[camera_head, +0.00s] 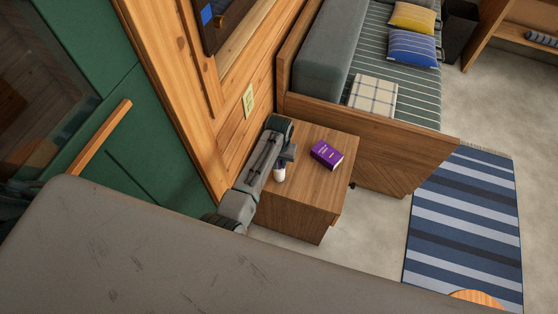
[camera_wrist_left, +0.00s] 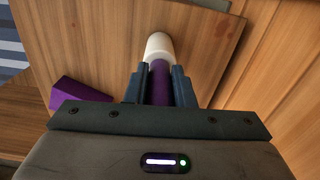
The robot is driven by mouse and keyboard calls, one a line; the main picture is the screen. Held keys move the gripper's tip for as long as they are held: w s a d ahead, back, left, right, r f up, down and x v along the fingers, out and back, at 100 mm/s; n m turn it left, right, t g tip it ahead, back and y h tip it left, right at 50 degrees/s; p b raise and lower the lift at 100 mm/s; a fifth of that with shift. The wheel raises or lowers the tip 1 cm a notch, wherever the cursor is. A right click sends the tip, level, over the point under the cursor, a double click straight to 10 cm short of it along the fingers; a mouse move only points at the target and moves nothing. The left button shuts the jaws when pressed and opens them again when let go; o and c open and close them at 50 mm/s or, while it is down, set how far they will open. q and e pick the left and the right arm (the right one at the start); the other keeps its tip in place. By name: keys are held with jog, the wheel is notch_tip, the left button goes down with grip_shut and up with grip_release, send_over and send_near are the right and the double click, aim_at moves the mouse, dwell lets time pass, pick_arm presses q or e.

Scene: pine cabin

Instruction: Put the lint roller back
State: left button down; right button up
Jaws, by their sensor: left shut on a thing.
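The lint roller has a white roll and a dark purple handle. In the left wrist view the lint roller (camera_wrist_left: 158,46) points away from me, its handle between the two fingers of my left gripper (camera_wrist_left: 160,84). My left gripper is shut on the handle. In the head view my left gripper (camera_head: 284,160) is over the left part of the small wooden side table (camera_head: 317,192). The white end of the lint roller (camera_head: 279,174) shows just below the gripper. I cannot tell whether it touches the tabletop. My right gripper is not in view.
A daybed (camera_head: 395,155) stands behind the table. The wooden wall (camera_head: 232,140) is close on the left. The tabletop's front right is bare.

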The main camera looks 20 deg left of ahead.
pick_arm(q)
jog(key=shift+f, duration=0.15)
jog(key=c, duration=1.2)
grip_release()
jog(key=shift+c, duration=0.2)
notch_tip(320, 180, up, 12)
jog(key=shift+r+b, duration=0.2)
jog(key=shift+b, duration=0.25)
